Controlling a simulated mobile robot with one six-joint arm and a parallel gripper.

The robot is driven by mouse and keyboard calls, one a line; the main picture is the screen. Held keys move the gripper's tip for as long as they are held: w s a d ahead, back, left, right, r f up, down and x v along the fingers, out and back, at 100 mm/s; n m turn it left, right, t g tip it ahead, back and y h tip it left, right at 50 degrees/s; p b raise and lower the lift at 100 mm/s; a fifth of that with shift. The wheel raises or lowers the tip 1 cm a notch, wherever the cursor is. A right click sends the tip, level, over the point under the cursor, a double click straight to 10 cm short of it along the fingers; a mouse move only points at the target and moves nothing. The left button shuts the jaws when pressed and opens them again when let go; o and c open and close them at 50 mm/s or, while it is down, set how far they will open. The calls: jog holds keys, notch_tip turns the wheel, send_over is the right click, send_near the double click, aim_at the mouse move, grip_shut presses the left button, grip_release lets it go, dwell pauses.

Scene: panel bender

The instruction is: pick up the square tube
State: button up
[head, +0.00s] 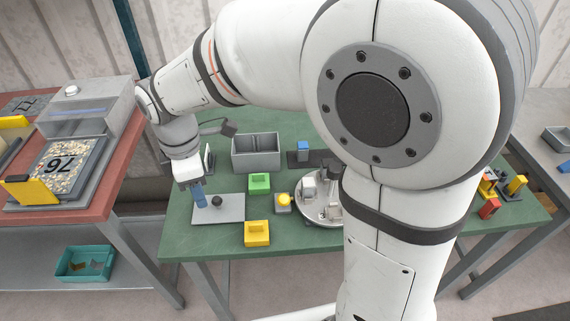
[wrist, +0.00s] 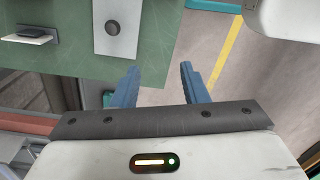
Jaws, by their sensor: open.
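I cannot make out a square tube with certainty in either view. My gripper (head: 200,199) hangs over the left end of the green table (head: 190,243), beside a grey plate (head: 230,212) with a dark knob (head: 217,201). In the wrist view its two blue fingers (wrist: 158,76) stand apart with nothing between them. The grey plate (wrist: 117,45) with its dark knob (wrist: 112,27) shows beyond the fingers, apart from them. My arm hides part of the table's middle and right.
A grey bin (head: 256,153), a green block (head: 260,182), a yellow block (head: 257,233), a yellow button (head: 284,200) and a round turntable (head: 316,212) stand on the table. A red-topped bench (head: 105,165) is at the left. Coloured parts (head: 489,206) lie at the right.

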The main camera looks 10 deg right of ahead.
jog(key=w+d+f+m+p, duration=0.15)
jog(key=w+d+m, duration=0.45)
jog(key=d+m, duration=0.6)
jog(key=m+p, duration=0.3)
jog(key=m, duration=0.6)
send_over(309, 181)
jog(key=shift+w+f+g+y, duration=0.15)
jog(key=shift+w+f+g, duration=0.1)
jog(key=shift+f, duration=0.25)
jog(key=shift+w+f+g+y, duration=0.15)
jog(key=shift+w+f, duration=0.05)
jog(key=shift+f, duration=0.3)
jog(key=shift+s+d+f, duration=0.1)
jog(key=shift+d+f, duration=0.1)
jog(key=shift+f, duration=0.1)
jog(key=f, duration=0.2)
jog(key=f+p, duration=0.1)
jog(key=f, duration=0.4)
jog(key=shift+s+a+f, duration=0.15)
jog(key=shift+s+a, duration=0.1)
jog(key=shift+s, duration=0.1)
jog(key=shift+c, duration=0.4)
jog(key=c, duration=0.7)
